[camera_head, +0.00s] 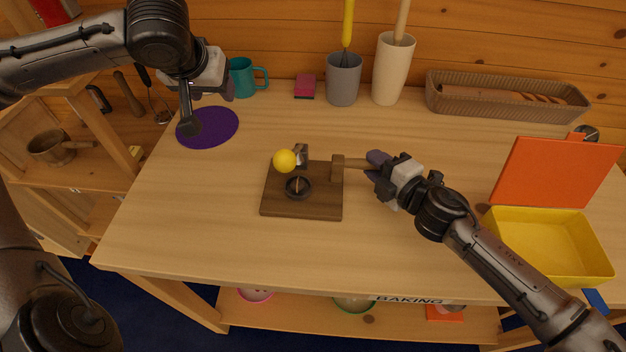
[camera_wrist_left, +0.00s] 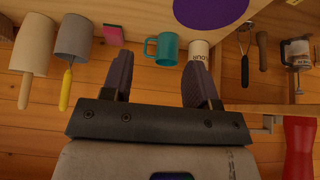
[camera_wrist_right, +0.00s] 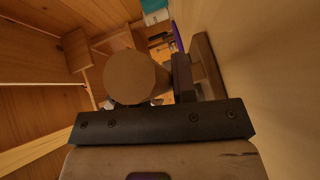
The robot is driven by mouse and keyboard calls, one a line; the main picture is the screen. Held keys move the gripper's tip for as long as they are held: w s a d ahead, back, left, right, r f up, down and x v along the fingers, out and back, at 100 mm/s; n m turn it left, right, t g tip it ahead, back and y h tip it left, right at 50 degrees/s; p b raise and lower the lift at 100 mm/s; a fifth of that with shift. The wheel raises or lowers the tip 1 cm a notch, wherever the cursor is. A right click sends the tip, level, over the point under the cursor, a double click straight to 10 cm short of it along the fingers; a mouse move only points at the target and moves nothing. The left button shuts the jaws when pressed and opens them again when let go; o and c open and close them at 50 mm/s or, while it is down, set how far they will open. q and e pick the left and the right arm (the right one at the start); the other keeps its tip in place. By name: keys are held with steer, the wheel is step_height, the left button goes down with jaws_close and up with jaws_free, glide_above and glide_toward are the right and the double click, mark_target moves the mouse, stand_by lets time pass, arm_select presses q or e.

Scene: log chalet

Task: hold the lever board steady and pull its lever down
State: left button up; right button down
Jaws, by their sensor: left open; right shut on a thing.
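The lever board is a dark brown square base (camera_head: 273,205) lying on the table. The lever has a yellow ball knob (camera_head: 284,160) beside a small metal bracket at the board's back edge. A dark ring (camera_head: 298,187) sits in front of it. A wooden handle (camera_head: 354,163) sticks out right from a block on the board. My right gripper (camera_head: 375,163) is shut on this handle; a round wooden end (camera_wrist_right: 138,77) fills part of the right wrist view. My left gripper (camera_head: 227,88) is open and empty, up at the back left, away from the lever; its spread fingers show in the left wrist view (camera_wrist_left: 158,65).
A purple round mat (camera_head: 208,127) and teal mug (camera_head: 241,78) lie near my left arm. Grey (camera_head: 343,80) and cream (camera_head: 391,75) holders and a bread basket (camera_head: 470,104) stand at the back. A yellow box (camera_head: 550,240) is at the right. The table front is clear.

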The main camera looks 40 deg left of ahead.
arm_select(q)
steer(key=shift+o, duration=0.7)
steer(key=shift+r, duration=0.1)
steer(key=v, duration=0.7)
stand_by(0.5)
